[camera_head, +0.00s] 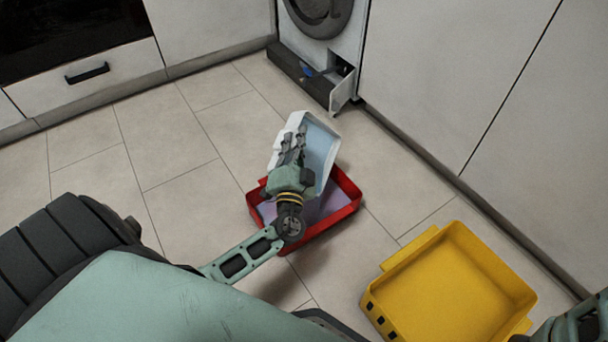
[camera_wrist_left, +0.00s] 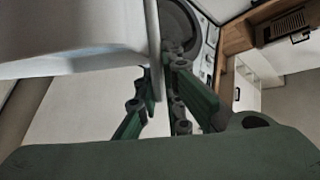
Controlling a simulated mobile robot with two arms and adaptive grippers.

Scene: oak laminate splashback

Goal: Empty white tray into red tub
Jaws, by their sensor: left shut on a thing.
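The white tray (camera_head: 325,146) is tipped steeply on its side above the red tub, its pale bluish inside facing right. My left gripper (camera_head: 293,148) is shut on the tray's near left edge. In the left wrist view the tray (camera_wrist_left: 70,35) fills the upper left, and the left gripper's fingers (camera_wrist_left: 162,100) are at its wall. The red tub (camera_head: 347,208) stands on the floor below, partly hidden by my left arm and the tray. A pale lilac surface shows inside the tub; I cannot tell whether it is liquid.
A yellow tub (camera_head: 455,285) stands on the floor at the lower right, apparently empty. An open drawer (camera_head: 342,88) sticks out under the round-doored machine (camera_head: 320,12) at the back. White cabinets line the back and right. The tiled floor at left is clear.

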